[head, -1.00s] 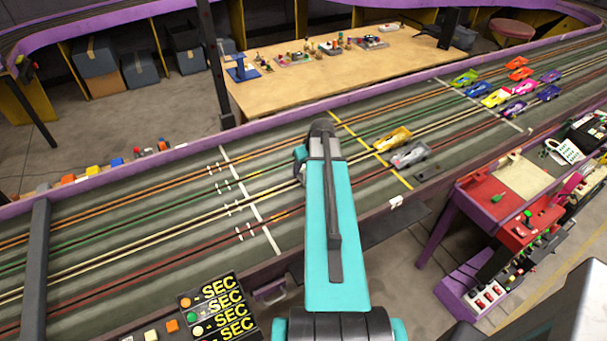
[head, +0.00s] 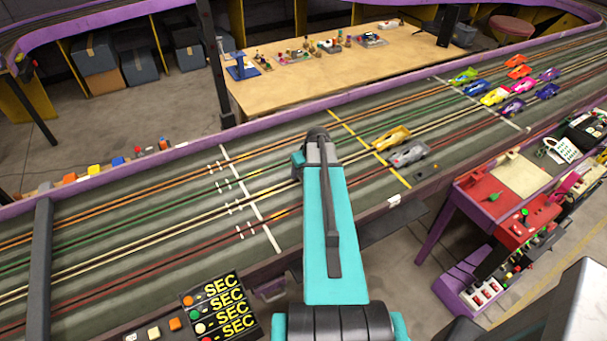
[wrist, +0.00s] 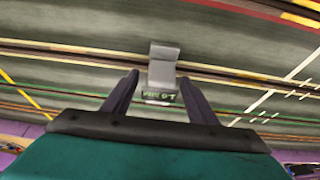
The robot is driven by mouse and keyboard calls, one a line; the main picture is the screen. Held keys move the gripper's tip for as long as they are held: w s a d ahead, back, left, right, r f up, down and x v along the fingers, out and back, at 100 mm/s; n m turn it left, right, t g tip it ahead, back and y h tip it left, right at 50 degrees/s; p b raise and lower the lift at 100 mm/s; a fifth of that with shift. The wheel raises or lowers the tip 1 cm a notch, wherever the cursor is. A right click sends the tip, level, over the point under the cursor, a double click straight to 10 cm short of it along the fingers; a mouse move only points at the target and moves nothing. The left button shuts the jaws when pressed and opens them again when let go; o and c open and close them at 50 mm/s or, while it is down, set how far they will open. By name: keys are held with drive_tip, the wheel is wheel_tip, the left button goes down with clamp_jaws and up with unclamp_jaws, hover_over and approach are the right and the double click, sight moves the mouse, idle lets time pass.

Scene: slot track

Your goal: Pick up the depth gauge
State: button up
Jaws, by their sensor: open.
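My gripper (wrist: 160,84) is open, with one dark finger on each side of the gauge's near end. A gap shows between the gauge and each finger. I cannot tell how far the fingertips are above the track. In the head view my arm hides the gauge and the fingers.
A gold car (head: 391,138) and a silver car (head: 409,154) stand on the track right of my arm. Several coloured cars (head: 496,96) are farther right. A wooden workbench (head: 300,85) stands behind the track, and a purple-edged stand (head: 462,215) at right front.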

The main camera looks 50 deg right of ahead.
drive_tip(key=c, duration=1.3)
drive_tip(key=shift+r, duration=0.15)
drive_tip(key=shift+c, duration=0.2)
